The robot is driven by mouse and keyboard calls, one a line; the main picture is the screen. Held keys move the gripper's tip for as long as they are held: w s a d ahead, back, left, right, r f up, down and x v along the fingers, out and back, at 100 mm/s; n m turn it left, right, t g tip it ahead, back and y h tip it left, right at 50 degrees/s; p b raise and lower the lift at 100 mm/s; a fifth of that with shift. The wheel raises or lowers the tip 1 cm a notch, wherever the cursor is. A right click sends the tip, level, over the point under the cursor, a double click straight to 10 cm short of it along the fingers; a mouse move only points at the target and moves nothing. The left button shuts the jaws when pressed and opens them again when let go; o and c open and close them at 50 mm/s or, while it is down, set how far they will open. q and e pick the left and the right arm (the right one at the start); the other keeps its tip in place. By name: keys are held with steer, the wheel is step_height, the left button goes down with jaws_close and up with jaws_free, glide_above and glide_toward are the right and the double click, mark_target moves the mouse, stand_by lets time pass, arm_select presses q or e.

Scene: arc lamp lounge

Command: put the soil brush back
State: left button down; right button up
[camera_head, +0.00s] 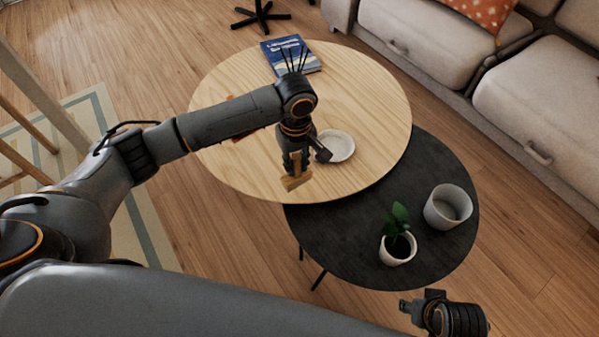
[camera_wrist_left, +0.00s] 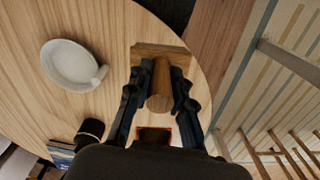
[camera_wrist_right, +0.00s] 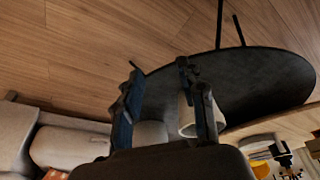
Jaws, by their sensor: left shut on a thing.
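The soil brush (camera_head: 293,183), a wooden handle with a wide wooden head, is held in my left gripper (camera_head: 291,163) over the near part of the round wooden table (camera_head: 225,165). In the left wrist view the fingers close on both sides of the brush handle (camera_wrist_left: 161,88), with the head beyond them. Whether the brush touches the tabletop is not clear. My right gripper (camera_wrist_right: 160,78) is open and empty, near the front edge of the dark table (camera_head: 330,240). A reddish-orange item (camera_head: 234,98) on the wooden table is mostly hidden behind my left arm.
A white dish (camera_head: 340,144) sits on the wooden table, right of the brush. A blue book (camera_head: 283,50) lies at the back. A potted plant (camera_head: 397,246) and a pale pot (camera_head: 448,207) stand on the dark table. A sofa (camera_head: 540,95) is at the right.

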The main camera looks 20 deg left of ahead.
mark_target(300, 170)
arm_select(q)
steer(key=shift+w+d+f+b, duration=0.1)
steer(key=shift+w+f+b, duration=0.3)
steer(key=shift+w+f, duration=0.75)
step_height(300, 170, down, 3)
steer(key=shift+r+b, duration=0.2)
steer(key=shift+b, duration=0.25)
steer(key=shift+f, duration=0.4)
arm_select(e)
steer(key=v, duration=0.7)
steer(key=shift+w, duration=0.15)
arm_select(q)
steer(key=shift+f, duration=0.1)
arm_select(e)
steer(key=shift+d+f, duration=0.1)
steer(key=shift+d, duration=0.05)
arm_select(q)
steer(key=c, duration=1.2)
jaws_free()
arm_select(e)
steer(key=shift+f, duration=0.15)
